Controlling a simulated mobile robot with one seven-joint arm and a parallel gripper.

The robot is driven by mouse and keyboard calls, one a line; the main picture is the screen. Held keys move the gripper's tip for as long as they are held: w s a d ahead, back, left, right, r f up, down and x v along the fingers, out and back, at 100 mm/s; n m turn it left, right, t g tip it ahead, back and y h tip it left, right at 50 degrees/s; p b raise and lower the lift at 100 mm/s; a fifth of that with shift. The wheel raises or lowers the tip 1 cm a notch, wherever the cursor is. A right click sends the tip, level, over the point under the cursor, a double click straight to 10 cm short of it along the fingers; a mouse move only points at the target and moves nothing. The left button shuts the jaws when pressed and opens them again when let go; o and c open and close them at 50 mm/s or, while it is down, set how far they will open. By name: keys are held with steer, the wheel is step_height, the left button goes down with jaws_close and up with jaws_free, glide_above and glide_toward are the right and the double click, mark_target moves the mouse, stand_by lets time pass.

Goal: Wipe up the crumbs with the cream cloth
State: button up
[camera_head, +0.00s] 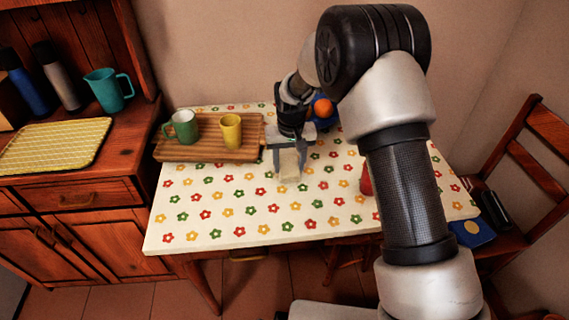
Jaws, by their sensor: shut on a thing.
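The cream cloth (289,166) is a small pale bundle in the middle of the table, toward the back. My gripper (288,160) points down and is shut on the cloth. I cannot tell whether the cloth touches the table top. The table (220,232) has a cream cover with red, green and yellow flowers. I cannot make out any crumbs against this pattern. My arm hides part of the table's right side.
A slatted wooden tray (200,153) with a green mug (186,127) and a yellow cup (231,131) is left of my gripper. Behind it, an orange (323,108) sits by something blue. A red object (366,181) stands right, partly hidden. The front left is clear.

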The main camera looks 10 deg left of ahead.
mark_target(265, 174)
steer(key=shift+w+d, duration=0.25)
steer(key=shift+d, duration=0.85)
steer(key=shift+w+d, duration=0.3)
steer(key=shift+d, duration=0.75)
steer(key=shift+w+d, duration=0.25)
steer(key=shift+d, duration=0.85)
steer(key=shift+s+f, duration=0.1)
steer(key=shift+a, duration=0.1)
